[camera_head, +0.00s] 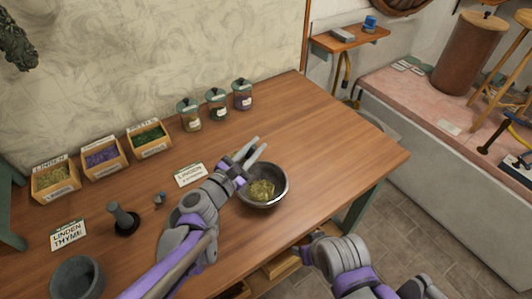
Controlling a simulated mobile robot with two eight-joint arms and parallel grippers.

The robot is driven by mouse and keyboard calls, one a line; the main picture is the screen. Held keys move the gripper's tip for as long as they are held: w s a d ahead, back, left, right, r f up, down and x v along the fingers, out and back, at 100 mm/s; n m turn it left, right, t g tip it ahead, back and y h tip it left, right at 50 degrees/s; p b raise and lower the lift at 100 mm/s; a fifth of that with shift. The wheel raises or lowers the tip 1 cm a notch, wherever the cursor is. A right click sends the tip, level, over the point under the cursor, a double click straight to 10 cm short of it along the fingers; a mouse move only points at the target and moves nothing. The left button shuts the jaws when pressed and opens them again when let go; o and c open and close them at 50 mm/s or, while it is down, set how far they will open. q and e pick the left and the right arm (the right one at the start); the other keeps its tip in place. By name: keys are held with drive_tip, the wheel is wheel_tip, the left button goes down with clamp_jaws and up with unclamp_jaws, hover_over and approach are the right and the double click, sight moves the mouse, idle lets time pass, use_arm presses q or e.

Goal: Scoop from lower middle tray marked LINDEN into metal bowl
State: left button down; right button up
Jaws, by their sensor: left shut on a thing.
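The metal bowl (282,191) stands on the wooden table with a heap of yellow-green dried herb (262,190) in it. My left gripper (257,148) is just behind the bowl's upper left rim. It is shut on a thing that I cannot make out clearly. A small wooden tray (57,192) of yellow-green herb stands at the table's left back, with a label that seems to read LINDEN. Below the table's front edge, wooden trays (283,265) show in part, their labels hidden. My right arm is at the lower right; its gripper's fingers cannot be made out.
Trays of purple (102,158) and dark green (149,138) herb and several lidded jars (217,104) line the back. The table's right part is clear.

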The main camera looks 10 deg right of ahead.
use_arm(q)
drive_tip(key=shift+s+d+f+n+g+h+b, duration=0.15)
drive_tip(key=shift+d+f+n+b, duration=0.5)
drive_tip(key=shift+n, duration=1.35)
drive_tip(key=shift+s+d+f+n+g+h+b, duration=0.1)
drive_tip(key=shift+s+d+n+b, duration=0.15)
drive_tip(key=shift+n+b, duration=1.3)
drive_tip(key=shift+s+d+f+n+g+h+b, duration=0.15)
drive_tip(key=shift+d+f+n+b, duration=0.25)
drive_tip(key=shift+n, duration=2.05)
drive_tip(key=shift+r, duration=0.2)
wheel_tip(320, 180, up, 3)
drive_tip(key=m+p, duration=0.4)
drive_tip(key=m, duration=0.8)
drive_tip(key=shift+m+p, duration=0.3)
drive_tip(key=shift+p, duration=0.1)
